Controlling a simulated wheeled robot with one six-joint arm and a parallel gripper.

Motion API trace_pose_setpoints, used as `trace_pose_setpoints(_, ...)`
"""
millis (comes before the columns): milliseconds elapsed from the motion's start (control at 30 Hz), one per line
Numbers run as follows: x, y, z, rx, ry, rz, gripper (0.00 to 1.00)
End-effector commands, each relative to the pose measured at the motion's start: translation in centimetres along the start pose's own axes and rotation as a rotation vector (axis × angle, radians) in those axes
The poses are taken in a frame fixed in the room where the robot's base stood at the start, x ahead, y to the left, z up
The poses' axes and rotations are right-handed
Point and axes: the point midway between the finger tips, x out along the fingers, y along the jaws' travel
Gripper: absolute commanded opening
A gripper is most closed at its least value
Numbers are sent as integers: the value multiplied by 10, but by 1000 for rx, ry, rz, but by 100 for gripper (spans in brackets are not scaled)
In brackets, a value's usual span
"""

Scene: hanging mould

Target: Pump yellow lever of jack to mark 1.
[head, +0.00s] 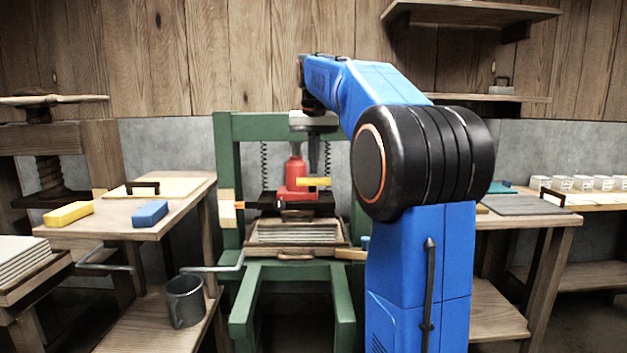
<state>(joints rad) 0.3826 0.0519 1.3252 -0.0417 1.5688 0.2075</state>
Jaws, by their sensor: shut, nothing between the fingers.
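The red jack (295,172) stands in the green press frame (226,150), on a dark plate (268,198). Its yellow lever (316,182) sticks out to the right, looking about level. My gripper (313,168) points down with its fingers shut and empty. Its tips appear just above the lever; I cannot tell whether they touch it. A pale strip (227,198) with an orange pointer (239,205) is on the press's left post; its marks are too small to read.
A slatted tray (283,254) with a wooden handle lies below the plate. Coil springs (264,165) hang beside the jack. The left table (180,205) holds a yellow block (68,214) and a blue block (150,213). A grey mug (185,302) stands on the lower shelf. My arm hides the press's right side.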

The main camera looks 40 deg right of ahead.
Motion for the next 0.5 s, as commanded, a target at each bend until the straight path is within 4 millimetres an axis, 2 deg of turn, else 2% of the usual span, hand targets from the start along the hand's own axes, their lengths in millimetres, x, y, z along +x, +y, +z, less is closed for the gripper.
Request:
trace_pose_setpoints(267,1,0,0,0,0,0,0)
trace_pose_setpoints(500,20,0,4,0,-2,0,0)
